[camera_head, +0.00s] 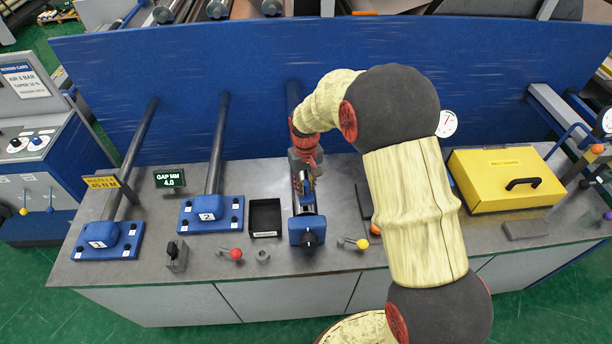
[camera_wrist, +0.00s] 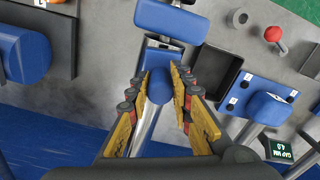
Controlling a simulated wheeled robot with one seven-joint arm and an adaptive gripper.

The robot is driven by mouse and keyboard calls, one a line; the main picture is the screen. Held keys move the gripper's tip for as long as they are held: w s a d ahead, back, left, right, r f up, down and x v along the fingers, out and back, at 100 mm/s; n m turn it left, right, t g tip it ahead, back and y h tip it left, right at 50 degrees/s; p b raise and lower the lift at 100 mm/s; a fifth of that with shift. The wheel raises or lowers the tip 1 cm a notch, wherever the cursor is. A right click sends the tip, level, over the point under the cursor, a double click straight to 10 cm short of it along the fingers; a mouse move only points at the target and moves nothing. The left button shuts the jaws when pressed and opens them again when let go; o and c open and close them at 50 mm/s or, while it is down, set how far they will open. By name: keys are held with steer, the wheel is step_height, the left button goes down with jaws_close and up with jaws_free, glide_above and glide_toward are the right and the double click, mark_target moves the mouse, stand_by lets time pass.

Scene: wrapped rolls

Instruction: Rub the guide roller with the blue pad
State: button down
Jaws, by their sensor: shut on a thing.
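The guide roller (camera_head: 308,208) is a shiny metal cylinder behind a blue end block (camera_head: 307,231) with a black knob. In the wrist view the bright roller (camera_wrist: 148,133) runs beneath my fingers. My gripper (camera_head: 305,180) is over the roller, pointing down. In the wrist view my gripper (camera_wrist: 165,80) is shut on the blue pad (camera_wrist: 159,88), its yellow and dark fingers on either side. The pad lies over the roller's line; I cannot tell whether it touches. In the head view my gripper hides the pad and part of the roller.
A black tray (camera_head: 265,218) stands just left of the roller. A red-knobbed lever (camera_head: 236,254) and a yellow-knobbed lever (camera_head: 362,243) flank its front. Blue-based bars (camera_head: 208,215) stand left, a yellow case (camera_head: 500,180) right. A blue panel (camera_head: 240,60) closes the back.

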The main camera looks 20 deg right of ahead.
steer(key=shift+r+p, duration=1.1)
steer(key=shift+r, duration=1.15)
